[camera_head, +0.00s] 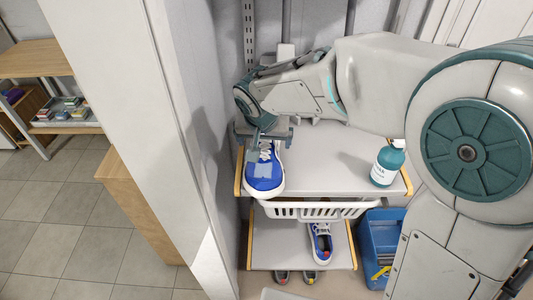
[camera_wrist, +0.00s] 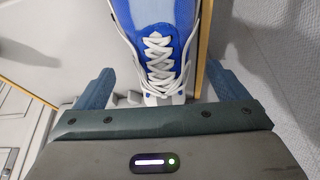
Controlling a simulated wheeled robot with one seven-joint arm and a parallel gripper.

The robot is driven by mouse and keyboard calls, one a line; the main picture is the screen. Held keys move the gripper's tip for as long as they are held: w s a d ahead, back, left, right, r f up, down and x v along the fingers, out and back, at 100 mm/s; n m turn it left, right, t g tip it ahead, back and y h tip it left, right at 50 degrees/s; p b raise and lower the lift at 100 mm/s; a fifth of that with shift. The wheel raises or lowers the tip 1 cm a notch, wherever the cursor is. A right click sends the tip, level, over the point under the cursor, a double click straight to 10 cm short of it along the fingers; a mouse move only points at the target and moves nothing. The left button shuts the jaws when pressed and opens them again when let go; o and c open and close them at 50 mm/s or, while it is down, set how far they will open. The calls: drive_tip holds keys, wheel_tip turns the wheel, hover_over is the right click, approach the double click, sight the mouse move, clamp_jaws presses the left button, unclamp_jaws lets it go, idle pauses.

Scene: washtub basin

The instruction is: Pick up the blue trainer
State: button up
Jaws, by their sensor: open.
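The blue trainer (camera_head: 262,184), with white laces and a white sole, sits on the upper grey shelf (camera_head: 325,165) near its left edge. My gripper (camera_head: 264,151) is over the trainer's laced part and hides part of it. In the wrist view the trainer (camera_wrist: 181,22) lies lengthwise between the two fingers of my gripper (camera_wrist: 160,84). The fingers are open, one on each side of the laces, with gaps to the shoe. Whether they touch the shelf cannot be told.
A white and teal bottle (camera_head: 386,167) stands right on the same shelf. A white basket (camera_head: 318,210) hangs below. Another blue-and-white shoe (camera_head: 321,243) sits on the lower shelf. A blue bin (camera_head: 382,240) is at right. A wall panel (camera_head: 135,90) stands close at left.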

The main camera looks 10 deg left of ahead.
sight(265, 151)
drive_tip(key=x, duration=0.4)
drive_tip(key=shift+f, duration=0.1)
drive_tip(key=shift+w+p+x, duration=0.15)
drive_tip(key=shift+p+x, duration=0.05)
drive_tip(key=shift+x, duration=1.1)
drive_tip(key=shift+w+p+x, duration=0.15)
drive_tip(key=shift+p+x, duration=0.05)
drive_tip(key=shift+x, duration=1.15)
drive_tip(key=shift+a, duration=0.15)
drive_tip(key=shift+r, duration=0.2)
drive_tip(key=shift+c, duration=0.3)
drive_tip(key=c, duration=0.7)
